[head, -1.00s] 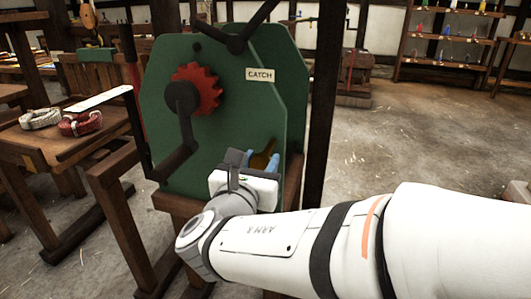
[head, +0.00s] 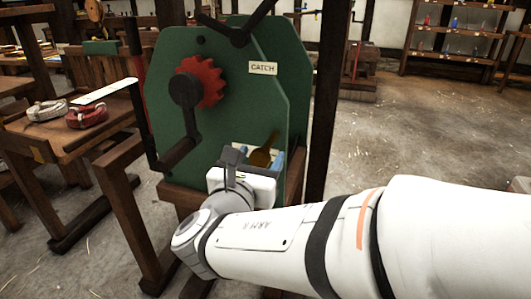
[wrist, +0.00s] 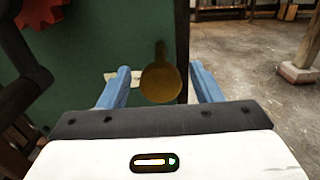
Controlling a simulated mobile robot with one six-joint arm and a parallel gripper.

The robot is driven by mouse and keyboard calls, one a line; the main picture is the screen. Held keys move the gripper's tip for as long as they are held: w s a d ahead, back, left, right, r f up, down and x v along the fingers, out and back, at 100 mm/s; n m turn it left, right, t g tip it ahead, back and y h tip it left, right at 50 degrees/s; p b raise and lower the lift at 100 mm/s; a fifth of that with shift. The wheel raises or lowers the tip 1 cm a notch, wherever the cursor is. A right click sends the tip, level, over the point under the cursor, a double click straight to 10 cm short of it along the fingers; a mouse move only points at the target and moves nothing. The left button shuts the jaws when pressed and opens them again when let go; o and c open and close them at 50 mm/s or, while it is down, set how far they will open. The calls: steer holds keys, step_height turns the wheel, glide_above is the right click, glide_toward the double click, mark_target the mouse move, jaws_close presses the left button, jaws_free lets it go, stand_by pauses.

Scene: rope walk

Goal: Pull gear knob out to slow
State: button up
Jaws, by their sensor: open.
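The gear knob (head: 262,157) is a brass-coloured rounded knob with a narrow stem, low on the front of the green machine (head: 225,110). In the wrist view the knob (wrist: 160,83) appears between the two blue fingers of my gripper (wrist: 160,74). The fingers are apart, with a visible gap on each side of the knob. I cannot tell how far the fingertips reach along it. A pale label (wrist: 112,76) beside the knob is partly hidden by the left finger.
A red gear (head: 200,82) with a dark crank (head: 188,130) sits left on the machine, near my gripper. A "CATCH" label (head: 263,68) is above. A wooden bench (head: 60,140) with rope coils stands left. The floor (head: 430,140) right is open.

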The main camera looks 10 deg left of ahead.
steer(key=s+a+p, duration=0.1)
steer(key=s+p, duration=0.1)
steer(key=s, duration=0.5)
steer(key=shift+s, duration=0.3)
